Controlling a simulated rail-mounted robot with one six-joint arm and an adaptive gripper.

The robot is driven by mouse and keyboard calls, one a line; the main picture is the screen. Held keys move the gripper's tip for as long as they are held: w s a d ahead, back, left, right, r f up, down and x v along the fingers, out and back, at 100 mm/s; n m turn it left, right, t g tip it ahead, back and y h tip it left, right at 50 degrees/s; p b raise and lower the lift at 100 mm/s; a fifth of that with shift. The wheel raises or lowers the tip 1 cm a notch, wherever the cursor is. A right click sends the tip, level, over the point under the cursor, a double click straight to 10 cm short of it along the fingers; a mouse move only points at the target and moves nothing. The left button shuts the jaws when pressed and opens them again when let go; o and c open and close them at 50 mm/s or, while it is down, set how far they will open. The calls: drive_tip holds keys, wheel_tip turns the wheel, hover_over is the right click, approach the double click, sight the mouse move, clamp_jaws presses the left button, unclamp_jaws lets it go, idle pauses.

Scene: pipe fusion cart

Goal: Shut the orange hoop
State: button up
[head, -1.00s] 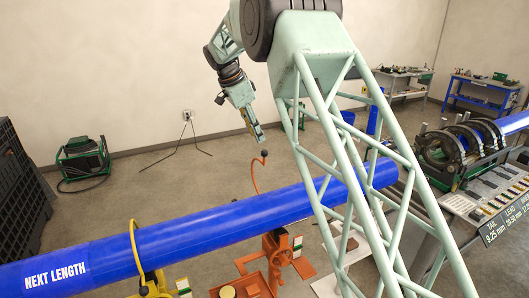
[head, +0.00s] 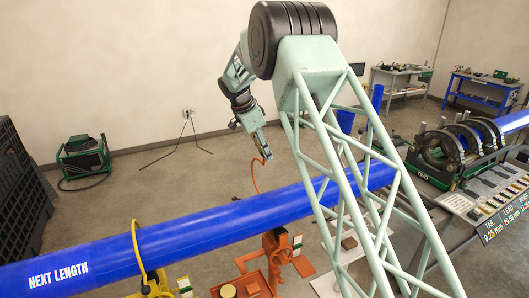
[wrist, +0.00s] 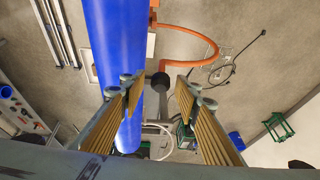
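The orange hoop (head: 254,176) stands open, rising behind the blue pipe (head: 205,220) rather than lying over it. In the wrist view the hoop (wrist: 213,45) curves out to the right of the pipe (wrist: 113,60) and ends in a dark knob (wrist: 158,80). My gripper (head: 265,154) is at the hoop's free end in the head view and hides the knob there. In the wrist view my gripper (wrist: 160,88) is open, with one ridged finger on each side of the knob and a visible gap on both sides. The orange stand (head: 277,250) is below the pipe.
A yellow hoop (head: 137,250) passes over the pipe at the left, on a yellow stand (head: 155,287). A fusion machine (head: 455,155) stands at the right. A green box (head: 84,157) and a black rack (head: 18,190) are at the left. Floor behind the pipe is mostly clear.

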drive_tip(key=shift+f, duration=0.1)
drive_tip(key=shift+c, duration=0.2)
clamp_jaws()
drive_tip(key=shift+s+b, duration=0.15)
drive_tip(key=shift+b, duration=0.35)
